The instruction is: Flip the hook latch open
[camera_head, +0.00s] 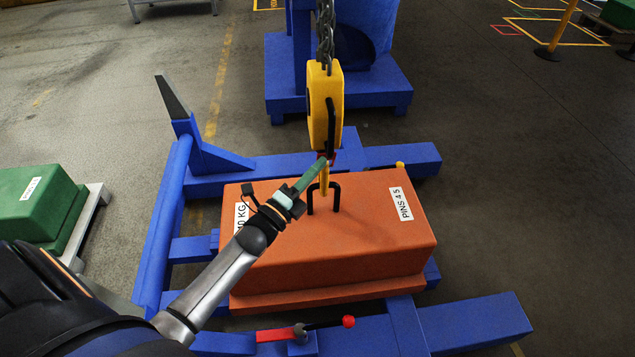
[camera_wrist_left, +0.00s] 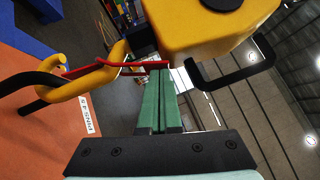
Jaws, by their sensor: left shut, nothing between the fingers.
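The yellow hook (camera_head: 323,182) hangs under a yellow hoist block (camera_head: 324,105). It passes through the black lifting loop (camera_head: 336,193) on the orange counterweight (camera_head: 315,245). The red latch shows across the hook's mouth in the left wrist view (camera_wrist_left: 110,65), with the yellow hook (camera_wrist_left: 98,82) beside it. My left gripper (camera_head: 321,163) has green fingers, shut and empty, with their tips at the latch. In the left wrist view the gripper's fingertips (camera_wrist_left: 157,76) are close below the latch's end; contact cannot be told. My right gripper is not in view.
A black handle (camera_wrist_left: 235,75) sticks out from the block near my fingers. A chain (camera_head: 325,35) runs up from the block. The counterweight rests on a blue frame (camera_head: 165,230) with a red lever (camera_head: 275,334) at the front. A green weight (camera_head: 35,203) stands left.

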